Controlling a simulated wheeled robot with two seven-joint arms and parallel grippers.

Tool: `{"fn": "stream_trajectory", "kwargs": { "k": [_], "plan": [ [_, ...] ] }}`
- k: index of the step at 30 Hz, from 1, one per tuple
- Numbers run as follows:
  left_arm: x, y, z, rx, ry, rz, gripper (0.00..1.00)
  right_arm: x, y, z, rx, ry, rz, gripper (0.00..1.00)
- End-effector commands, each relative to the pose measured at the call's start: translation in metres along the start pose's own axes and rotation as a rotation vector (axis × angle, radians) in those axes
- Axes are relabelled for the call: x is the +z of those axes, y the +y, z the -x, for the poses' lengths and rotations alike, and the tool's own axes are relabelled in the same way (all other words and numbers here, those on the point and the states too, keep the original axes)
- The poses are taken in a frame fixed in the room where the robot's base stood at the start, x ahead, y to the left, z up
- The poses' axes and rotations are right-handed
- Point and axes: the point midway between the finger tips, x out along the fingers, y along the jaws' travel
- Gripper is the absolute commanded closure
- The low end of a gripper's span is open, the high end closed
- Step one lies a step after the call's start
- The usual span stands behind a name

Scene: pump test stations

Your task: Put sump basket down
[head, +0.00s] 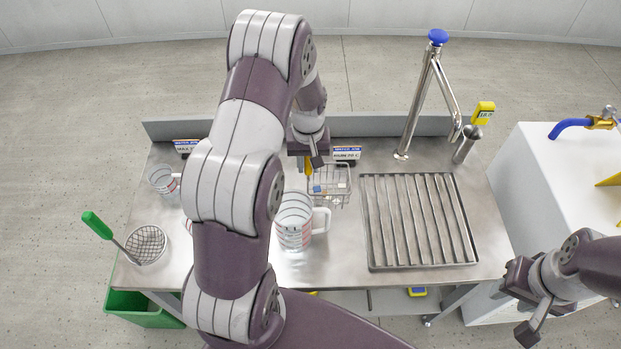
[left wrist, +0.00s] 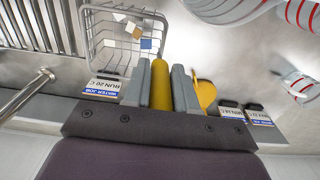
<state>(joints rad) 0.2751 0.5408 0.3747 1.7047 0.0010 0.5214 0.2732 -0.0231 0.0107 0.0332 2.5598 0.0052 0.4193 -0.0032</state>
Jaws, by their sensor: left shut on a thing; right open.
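The sump basket is a small wire-mesh basket (head: 338,190) with a few small coloured blocks inside. It is at the back middle of the steel bench, in front of a sign. My left gripper (head: 309,160) is at the basket's left side, mostly hidden behind its own arm. In the left wrist view its fingers (left wrist: 160,88) are shut on a yellow handle, with the wire basket (left wrist: 100,45) beside it. I cannot tell whether the basket touches the bench. My right gripper (head: 522,303) is open and empty, right of the bench's front corner.
A measuring jug (head: 294,225) stands just in front of the basket. A ribbed drain rack (head: 418,222) and a tap (head: 428,90) are to the right. A green-handled strainer (head: 146,245) and a smaller jug (head: 161,180) are at left. Signs (head: 346,154) line the back.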

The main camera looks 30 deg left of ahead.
Motion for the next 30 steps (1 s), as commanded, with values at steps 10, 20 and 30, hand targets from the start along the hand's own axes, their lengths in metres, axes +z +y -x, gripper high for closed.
{"fn": "stream_trajectory", "kwargs": {
  "k": [10, 20, 30],
  "plan": [
    [0.000, 0.000, -0.041, 0.000, 0.001, 0.000, 1.00, -0.001, 0.000, 0.005, 0.000, 0.000, 0.000, 0.57],
    [0.000, 0.000, -0.044, 0.000, 0.000, 0.000, 0.51, 0.000, 0.000, 0.004, 0.000, -0.001, 0.000, 0.57],
    [0.000, 0.000, -0.038, 0.000, 0.001, 0.000, 0.48, -0.001, 0.000, 0.008, 0.000, -0.001, 0.000, 0.57]
  ]
}}
